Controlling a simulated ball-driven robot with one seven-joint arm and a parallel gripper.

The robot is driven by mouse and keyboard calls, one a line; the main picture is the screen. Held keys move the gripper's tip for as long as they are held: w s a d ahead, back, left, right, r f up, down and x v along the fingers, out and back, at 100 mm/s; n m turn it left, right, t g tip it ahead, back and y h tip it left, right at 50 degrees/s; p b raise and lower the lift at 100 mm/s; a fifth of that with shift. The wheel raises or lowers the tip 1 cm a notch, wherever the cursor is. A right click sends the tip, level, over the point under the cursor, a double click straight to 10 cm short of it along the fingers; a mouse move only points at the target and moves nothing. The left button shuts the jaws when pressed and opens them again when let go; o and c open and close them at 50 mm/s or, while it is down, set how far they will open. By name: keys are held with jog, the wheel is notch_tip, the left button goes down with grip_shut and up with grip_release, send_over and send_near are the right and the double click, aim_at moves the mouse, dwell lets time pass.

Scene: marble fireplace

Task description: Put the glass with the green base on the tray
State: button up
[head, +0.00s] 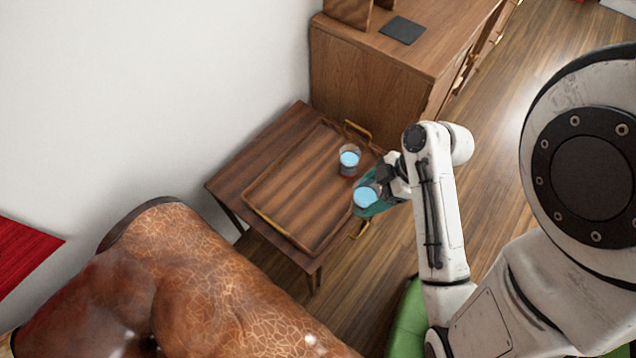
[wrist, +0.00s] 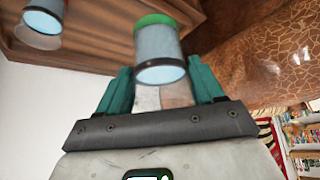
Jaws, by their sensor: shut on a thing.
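My gripper (head: 370,205) is shut on a glass with pale blue contents (head: 366,197). In the wrist view this glass (wrist: 158,50) has a green base and a dark rim, and it sits between the teal fingers of my gripper (wrist: 160,78). In the head view the green base is hidden by the fingers. The wooden tray (head: 290,190) lies on a small wooden table (head: 240,165). The held glass appears over or just beside the tray's right edge; its height is hard to tell.
A second glass (head: 349,160) with a reddish base stands on the tray near its upper right corner, close to the held glass. The tray's middle and left are clear. A wooden cabinet (head: 370,70) stands behind, and a brown leather seat (head: 200,270) in front.

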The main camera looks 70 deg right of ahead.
jog(key=shift+s, duration=0.25)
jog(key=shift+w+a+f+b, duration=0.1)
jog(key=shift+w+f+b, duration=0.2)
jog(key=shift+w+f, duration=3.1)
jog(key=shift+w+a+f+b, duration=0.1)
jog(key=shift+w+f+b, duration=0.15)
jog(key=shift+w+f, duration=3.1)
jog(key=shift+w+r, duration=0.2)
jog(key=o, duration=1.4)
